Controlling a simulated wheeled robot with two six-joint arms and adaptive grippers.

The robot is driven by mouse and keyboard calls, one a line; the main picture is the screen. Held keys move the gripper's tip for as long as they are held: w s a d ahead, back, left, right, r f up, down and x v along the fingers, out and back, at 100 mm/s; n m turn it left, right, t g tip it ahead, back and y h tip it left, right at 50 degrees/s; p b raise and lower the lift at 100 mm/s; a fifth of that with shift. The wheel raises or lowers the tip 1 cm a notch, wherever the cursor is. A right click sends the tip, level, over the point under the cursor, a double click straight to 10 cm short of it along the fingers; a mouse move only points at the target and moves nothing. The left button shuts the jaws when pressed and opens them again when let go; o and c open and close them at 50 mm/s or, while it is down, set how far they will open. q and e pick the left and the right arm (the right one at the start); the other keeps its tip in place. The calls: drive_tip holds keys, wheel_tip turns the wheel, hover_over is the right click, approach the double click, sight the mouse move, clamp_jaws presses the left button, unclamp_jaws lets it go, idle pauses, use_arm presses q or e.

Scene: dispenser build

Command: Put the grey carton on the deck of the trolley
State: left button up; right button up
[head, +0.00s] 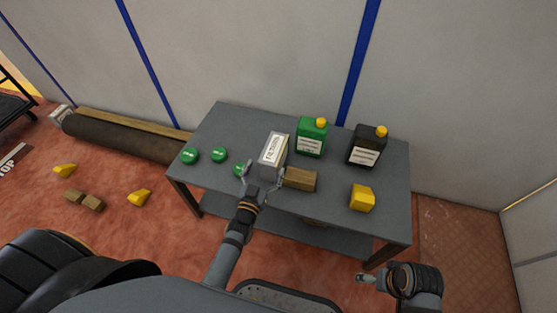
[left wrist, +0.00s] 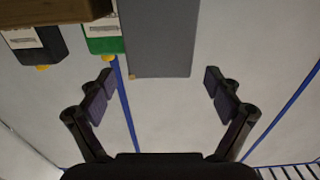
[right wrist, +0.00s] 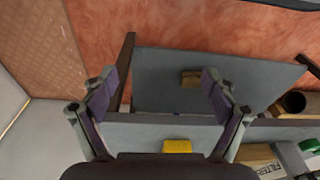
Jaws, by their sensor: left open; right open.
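The grey carton (head: 272,152) stands upright on the grey table, with a white label on it. It shows between the fingers in the left wrist view (left wrist: 160,40) and at the lower right of the right wrist view (right wrist: 291,160). My left gripper (head: 261,175) is open just in front of the carton, fingers spread to either side; contact cannot be told. My right gripper (head: 366,278) is open and empty, low in front of the table's right end. A black-framed thing with a dark flat surface (head: 13,108), possibly the trolley, is cut off at the left edge.
On the table (head: 222,120), a wooden block (head: 301,179) is close right of the carton. A green jug (head: 312,138), a black jug (head: 366,148) and a yellow block (head: 362,198) stand farther right. Green discs (head: 190,156) lie left. A brown roll (head: 120,138) and loose blocks lie on the floor.

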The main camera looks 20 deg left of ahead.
sight(273, 151)
use_arm(q)
drive_tip(key=shift+w+f, duration=0.1)
drive_tip(key=shift+w, duration=1)
drive_tip(key=w+b, duration=0.2)
drive_tip(key=w, duration=0.3)
drive_tip(key=shift+d, duration=0.15)
drive_tip(key=c, duration=1.6)
drive_tip(key=shift+w, duration=0.1)
drive_tip(key=shift+c, duration=0.3)
use_arm(e)
drive_tip(key=f, duration=0.2)
drive_tip(key=a+f+t, duration=0.1)
drive_tip(key=shift+w, duration=0.4)
